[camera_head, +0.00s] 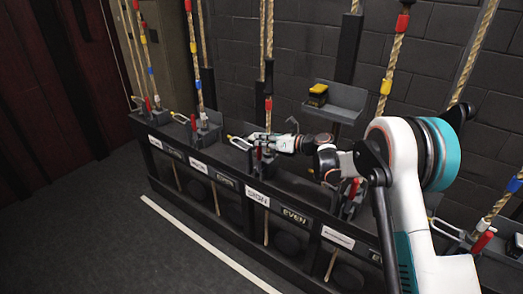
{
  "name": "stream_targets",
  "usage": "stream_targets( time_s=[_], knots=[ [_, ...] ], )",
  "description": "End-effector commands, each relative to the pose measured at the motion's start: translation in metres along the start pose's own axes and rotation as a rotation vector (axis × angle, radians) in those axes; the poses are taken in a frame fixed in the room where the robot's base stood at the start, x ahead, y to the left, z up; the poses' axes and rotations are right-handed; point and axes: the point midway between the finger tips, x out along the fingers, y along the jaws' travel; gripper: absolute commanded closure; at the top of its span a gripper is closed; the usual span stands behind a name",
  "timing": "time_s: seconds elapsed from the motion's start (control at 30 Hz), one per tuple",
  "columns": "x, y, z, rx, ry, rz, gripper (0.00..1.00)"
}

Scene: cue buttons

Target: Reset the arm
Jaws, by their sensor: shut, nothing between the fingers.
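My arm reaches from the right foreground toward the dark rail. My gripper (256,138) is at the arm's far end, small in the view, above the rail's top beside a rope lock and rope. It is shut with nothing visible in it. The fingertips are too small to tell whether they touch the rope or the metal lever there. No buttons can be made out in this view.
A long dark rail (235,203) with labels, rope locks and red handles runs across the middle. Several ropes rise from it. A yellow-black box (318,95) sits on a grey shelf (341,101). Carpeted floor (100,230) is clear at left.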

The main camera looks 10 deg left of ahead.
Motion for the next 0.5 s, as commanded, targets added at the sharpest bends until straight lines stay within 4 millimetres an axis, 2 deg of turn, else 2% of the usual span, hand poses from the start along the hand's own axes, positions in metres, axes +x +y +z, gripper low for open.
stream_targets(
  time_s=[0.17,0.5],
  knots=[
    [-0.0028,0.0038,0.0116,0.0,0.0,0.0,1.0],
    [-0.0033,0.0043,0.0131,-0.001,0.0,0.0,1.0]
  ],
)
